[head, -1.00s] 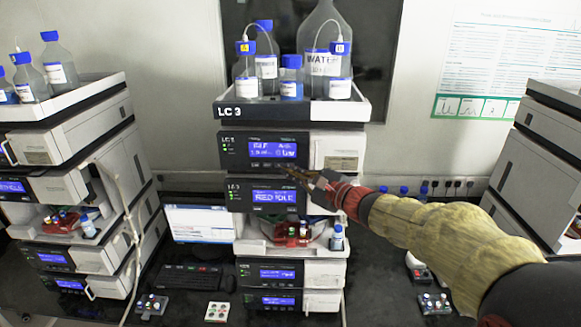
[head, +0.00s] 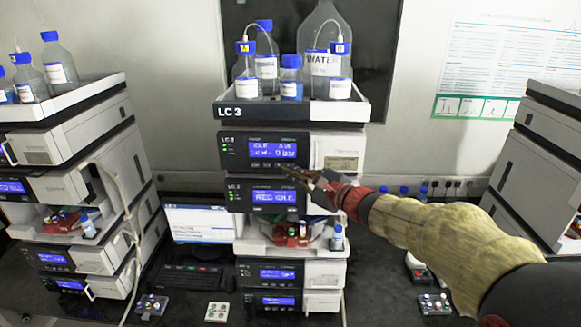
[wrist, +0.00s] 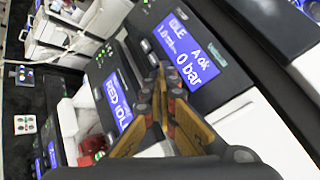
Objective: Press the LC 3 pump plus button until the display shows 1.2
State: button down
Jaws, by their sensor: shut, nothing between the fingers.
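The LC 3 stack stands in the middle of the head view under a tray labelled LC 3 (head: 232,111). Its upper module, the pump (head: 230,150), has a blue lit display (head: 272,150). In the wrist view the pump display (wrist: 190,45) reads IDLE, A ok, 0 bar, and a smaller line that looks like 1.0. A row of small dark buttons (head: 258,165) lies under the display. My gripper (head: 288,169) is shut and empty, its tips at the right part of this row. In the wrist view my gripper (wrist: 162,82) partly covers the buttons. I cannot tell whether it touches one.
A second module with a RED IDLE display (head: 275,197) sits just below the pump. Solvent bottles (head: 325,65) with tubes stand on the top tray. Other stacks (head: 60,150) stand left and right. A monitor (head: 200,222) and keyboard lie left of the stack.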

jog(key=shift+w, duration=0.1)
jog(key=shift+w+b, duration=0.35)
jog(key=shift+b, duration=0.15)
jog(key=shift+w, duration=0.35)
dwell(0.6)
jog(key=shift+s+b, duration=0.1)
jog(key=shift+b, duration=0.25)
jog(key=shift+s+f+b, duration=0.1)
jog(key=shift+s+b, duration=0.3)
jog(key=shift+s, duration=0.3)
jog(key=s+b, duration=0.3)
jog(key=s, duration=0.2)
jog(key=shift+a, duration=0.1)
